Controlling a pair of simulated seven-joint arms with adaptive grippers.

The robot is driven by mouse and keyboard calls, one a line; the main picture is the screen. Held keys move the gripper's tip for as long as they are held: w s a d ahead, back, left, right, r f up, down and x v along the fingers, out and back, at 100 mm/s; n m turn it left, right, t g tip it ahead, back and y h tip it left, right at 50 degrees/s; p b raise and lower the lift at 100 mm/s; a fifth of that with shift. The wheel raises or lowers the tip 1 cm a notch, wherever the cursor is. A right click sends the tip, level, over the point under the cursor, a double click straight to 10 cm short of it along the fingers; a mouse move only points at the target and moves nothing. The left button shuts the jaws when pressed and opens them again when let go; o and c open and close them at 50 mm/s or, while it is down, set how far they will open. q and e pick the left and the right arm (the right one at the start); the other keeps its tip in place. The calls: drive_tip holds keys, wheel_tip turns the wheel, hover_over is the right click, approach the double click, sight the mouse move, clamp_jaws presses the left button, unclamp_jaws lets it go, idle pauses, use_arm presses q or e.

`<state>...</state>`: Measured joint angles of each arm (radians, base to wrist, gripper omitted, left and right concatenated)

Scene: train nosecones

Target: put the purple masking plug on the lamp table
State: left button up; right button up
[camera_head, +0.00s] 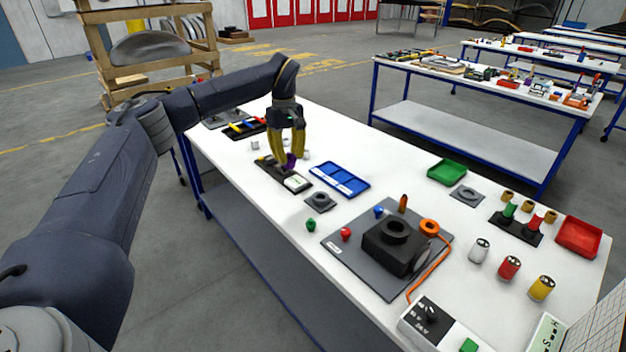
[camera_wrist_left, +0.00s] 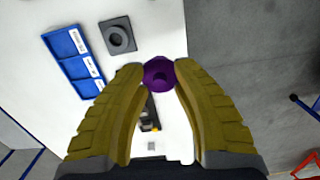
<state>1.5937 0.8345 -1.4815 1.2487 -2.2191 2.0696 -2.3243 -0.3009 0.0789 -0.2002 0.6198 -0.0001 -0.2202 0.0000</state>
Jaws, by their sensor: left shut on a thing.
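The purple masking plug (camera_head: 291,161) is between the yellow fingers of my left gripper (camera_head: 288,154), which is shut on it. In the left wrist view the plug (camera_wrist_left: 158,72) shows at the fingertips (camera_wrist_left: 159,76), with a finger on either side. In the head view the plug is over the left part of the white bench top (camera_head: 235,175), close above a narrow black holder (camera_head: 272,173). I cannot tell whether it touches the holder. No lamp shows clearly, so I cannot tell which table is the lamp table. My right gripper is not in view.
A blue divided tray (camera_head: 340,180) and a grey ringed block (camera_head: 320,202) are near the gripper. A black fixture (camera_head: 395,245) on a grey plate stands further right. Another bench (camera_head: 460,130) stands behind, its top crowded with tools. Grey floor separates the benches.

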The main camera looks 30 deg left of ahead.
use_arm(q)
wheel_tip(320, 180, down, 19)
drive_tip(key=shift+r, duration=0.1)
idle(0.6)
drive_tip(key=o, duration=0.9)
drive_tip(key=shift+o, duration=0.2)
wheel_tip(320, 180, up, 12)
drive_tip(key=shift+w+a, duration=0.15)
drive_tip(key=shift+a, duration=0.3)
